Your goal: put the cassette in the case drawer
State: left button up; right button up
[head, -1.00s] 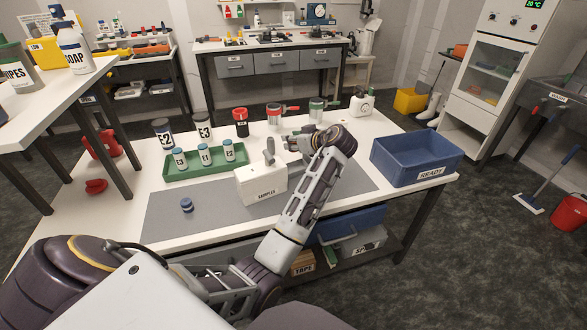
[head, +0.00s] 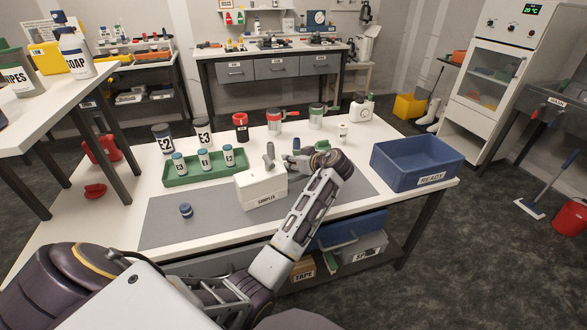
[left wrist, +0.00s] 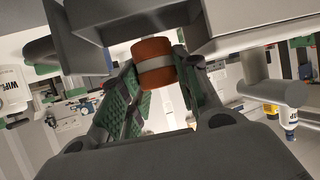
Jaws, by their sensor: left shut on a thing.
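The white case marked SAMPLES (head: 262,191), with an upright grey handle (head: 269,154), stands on the grey mat. My left gripper (head: 290,160) is just behind its right side, partly hidden by my wrist. In the left wrist view, the gripper (left wrist: 154,80) is shut on an orange-brown cylinder with a pale band (left wrist: 155,52). I cannot tell whether this is the cassette. A dark grey block and a pale surface lie close above it there. The case drawer cannot be made out. My right gripper is not in view.
A green tray (head: 206,178) with several small bottles is left of the case. A blue READY bin (head: 410,165) is at the right. Jars stand behind. A small blue-capped item (head: 186,211) lies on the mat.

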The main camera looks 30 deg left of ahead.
pick_arm(q)
notch_tip(320, 180, down, 2)
jog(key=shift+f, duration=0.8)
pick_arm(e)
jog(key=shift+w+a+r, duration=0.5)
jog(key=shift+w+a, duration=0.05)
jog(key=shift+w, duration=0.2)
pick_arm(q)
jog(key=shift+f, duration=0.1)
jog(key=o, duration=0.5)
jog(key=shift+c, duration=0.2)
jog(key=shift+o, duration=0.5)
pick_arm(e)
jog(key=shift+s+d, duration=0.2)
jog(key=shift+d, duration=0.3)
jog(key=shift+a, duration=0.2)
